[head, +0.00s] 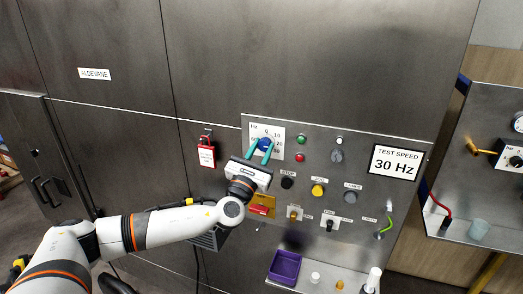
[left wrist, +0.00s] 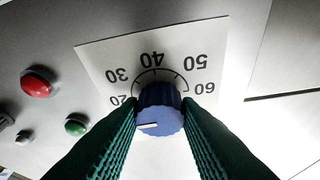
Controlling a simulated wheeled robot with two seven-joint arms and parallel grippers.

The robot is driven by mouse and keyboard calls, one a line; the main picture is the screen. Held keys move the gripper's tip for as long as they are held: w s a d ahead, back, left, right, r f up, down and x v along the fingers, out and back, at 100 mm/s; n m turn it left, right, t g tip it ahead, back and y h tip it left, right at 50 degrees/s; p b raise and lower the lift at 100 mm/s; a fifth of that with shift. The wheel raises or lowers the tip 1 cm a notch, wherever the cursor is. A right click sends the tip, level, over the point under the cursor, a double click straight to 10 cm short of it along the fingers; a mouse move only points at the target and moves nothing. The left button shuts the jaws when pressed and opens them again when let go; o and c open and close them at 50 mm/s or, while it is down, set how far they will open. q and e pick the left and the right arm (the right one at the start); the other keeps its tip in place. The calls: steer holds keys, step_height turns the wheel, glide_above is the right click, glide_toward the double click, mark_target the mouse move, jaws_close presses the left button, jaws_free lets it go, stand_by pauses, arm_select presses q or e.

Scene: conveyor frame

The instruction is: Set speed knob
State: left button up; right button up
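The speed knob (head: 265,144) is blue and sits on a white dial card (head: 277,131) marked in Hz. In the left wrist view the knob (left wrist: 160,112) shows a white pointer line aimed left, on the side of the 20 mark; the exact reading is unclear. The card (left wrist: 205,50) appears upside down there, with 20 to 60 legible. My left gripper (head: 261,150) has its teal fingers on both sides of the knob, and in the wrist view the fingertips (left wrist: 160,105) press against its sides. My right gripper is out of view. A sign (head: 395,163) reads TEST SPEED 30 Hz.
Green (head: 301,140) and red (head: 299,157) buttons sit right of the dial. A red tag (head: 206,155) hangs at left. A purple bin (head: 285,268) stands on the lower shelf.

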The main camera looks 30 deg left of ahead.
arm_select(q)
steer(key=shift+f+n, duration=0.1)
steer(key=shift+n, duration=0.2)
